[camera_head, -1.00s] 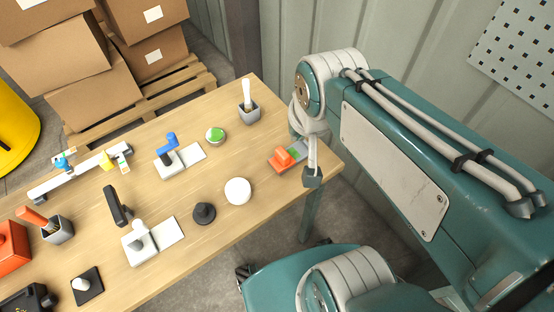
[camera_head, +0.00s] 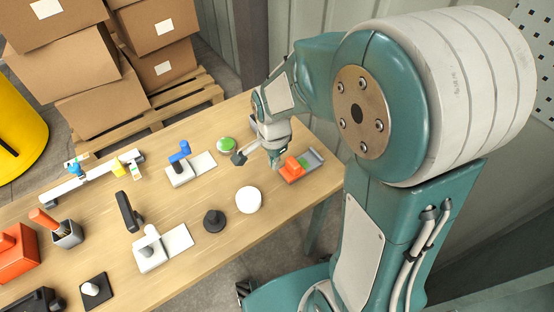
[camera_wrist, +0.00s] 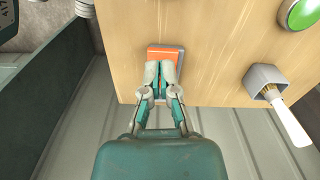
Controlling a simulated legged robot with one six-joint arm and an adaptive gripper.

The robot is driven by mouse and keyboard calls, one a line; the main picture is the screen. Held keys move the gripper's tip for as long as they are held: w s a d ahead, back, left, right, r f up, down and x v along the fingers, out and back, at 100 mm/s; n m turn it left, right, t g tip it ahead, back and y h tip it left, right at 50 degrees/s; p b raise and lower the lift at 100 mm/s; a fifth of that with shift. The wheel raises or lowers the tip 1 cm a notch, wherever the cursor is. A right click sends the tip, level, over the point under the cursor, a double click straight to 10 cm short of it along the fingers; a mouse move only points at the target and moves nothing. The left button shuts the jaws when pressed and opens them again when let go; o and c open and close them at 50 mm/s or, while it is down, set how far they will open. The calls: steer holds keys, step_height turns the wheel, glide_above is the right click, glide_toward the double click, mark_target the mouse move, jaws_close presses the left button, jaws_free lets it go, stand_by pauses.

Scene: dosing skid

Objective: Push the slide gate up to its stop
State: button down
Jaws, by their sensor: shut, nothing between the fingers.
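The slide gate (camera_head: 294,166) is an orange block on a low grey track (camera_head: 315,157), near the right end of the wooden table. In the head view the orange block sits toward the left part of the track, with bare grey track to its right. My gripper (camera_head: 276,163) is shut and empty, pointing down just left of the orange block. In the wrist view my gripper (camera_wrist: 163,68) overlaps the orange top of the slide gate (camera_wrist: 178,53) and hides part of it. I cannot tell whether the fingertips touch it.
A green button (camera_head: 226,145) and a white round disc (camera_head: 248,200) stand nearby. A grey cup with a white handle (camera_wrist: 265,78) is close to the gripper in the wrist view. A blue-handled valve (camera_head: 180,158) is farther left.

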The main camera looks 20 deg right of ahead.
mark_target(285, 175)
step_height(285, 175, down, 8)
steer(key=shift+f, duration=0.1)
steer(key=shift+w+d+r, duration=0.15)
steer(key=shift+w+d, duration=0.15)
steer(key=shift+d, duration=0.35)
steer(key=shift+w+d+r, duration=0.1)
steer(key=shift+w+d, duration=0.2)
steer(key=shift+d, duration=0.3)
steer(key=shift+w+d, duration=0.25)
steer(key=shift+d, duration=0.35)
steer(key=w+d, duration=0.1)
steer(key=d, duration=0.2)
steer(key=w+d, duration=0.1)
steer(key=d, duration=0.1)
steer(key=shift+w+d, duration=0.3)
steer(key=shift+s+a, duration=0.1)
